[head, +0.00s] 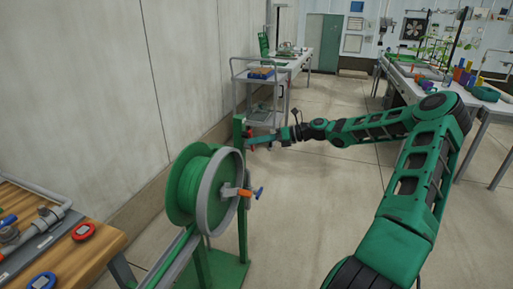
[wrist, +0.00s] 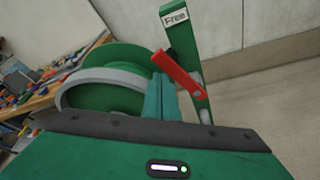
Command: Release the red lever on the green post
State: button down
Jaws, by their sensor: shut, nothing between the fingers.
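The green post (head: 240,160) stands just behind the hose reel in the head view. In the wrist view the post (wrist: 186,45) carries a label reading "Free" (wrist: 175,17) near its top. In the head view my gripper (head: 252,142) is beside the upper post and largely hides the lever.
A green hose reel (head: 190,188) with a grey rim and a crank handle stands in front of the post. A wooden bench (head: 85,250) is at left. A grey cart (head: 262,95) stands behind. Another bench (head: 400,85) is at right. The middle floor is clear.

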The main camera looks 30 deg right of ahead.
jog(key=shift+w+d+r, duration=0.45)
jog(key=shift+w+d, duration=0.15)
jog(key=shift+d, duration=0.1)
jog(key=shift+w+d+r, duration=0.45)
jog(key=shift+w+d, duration=0.15)
jog(key=shift+d, duration=0.1)
jog(key=s+a, duration=0.3)
jog(key=a, duration=0.1)
jog(key=s+d, duration=0.5)
jog(key=d, duration=0.4)
jog(key=shift+f, duration=0.35)
jog(key=shift+a, duration=0.15)
